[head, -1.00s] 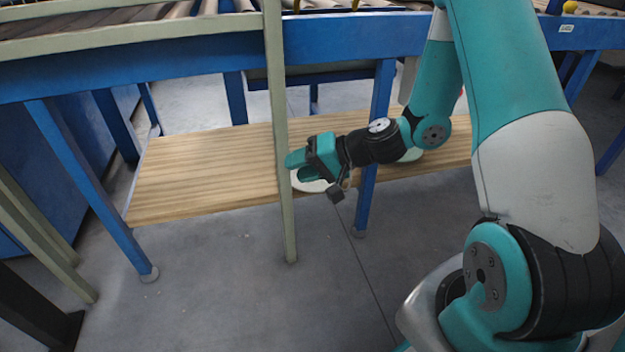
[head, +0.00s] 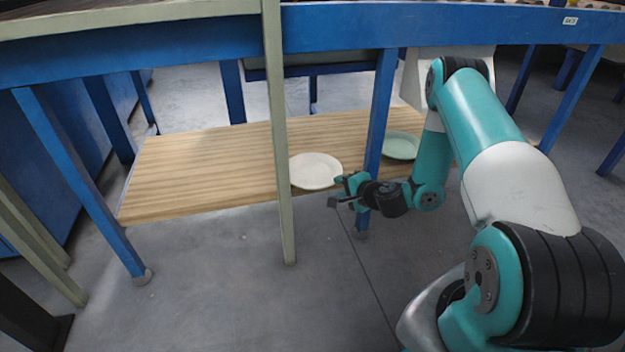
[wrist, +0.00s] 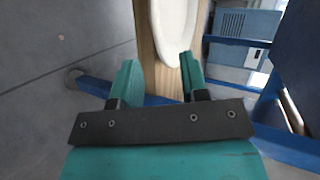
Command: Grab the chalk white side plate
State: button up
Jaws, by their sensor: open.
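The chalk white side plate (head: 315,171) lies flat on a low wooden shelf, near its front edge and just right of the pale green post. It also shows in the wrist view (wrist: 174,30), cut off at the top, ahead of the fingers. My gripper (head: 338,191) is at the shelf's front edge, at the plate's lower right in the head view. In the wrist view my gripper (wrist: 157,80) is open with nothing between its fingers. The plate's near rim lies close to the right fingertip; I cannot tell whether they touch.
A pale green plate (head: 400,146) lies farther right on the wooden shelf (head: 205,170), behind a blue leg (head: 377,120). The pale green post (head: 279,130) stands in front of the shelf. The shelf's left part is bare.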

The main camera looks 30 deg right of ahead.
aim_at(329, 183)
jog(key=x, duration=0.2)
jog(key=shift+w+f+b, duration=0.2)
jog(key=shift+w+b, duration=0.15)
jog(key=b+x, duration=0.3)
jog(key=x, duration=0.1)
jog(key=shift+w+f, duration=0.15)
jog(key=shift+f, duration=0.15)
jog(key=shift+w+d, duration=0.1)
jog(key=shift+w, duration=0.2)
jog(key=shift+c, duration=0.5)
jog(key=shift+r, duration=0.1)
grip_shut()
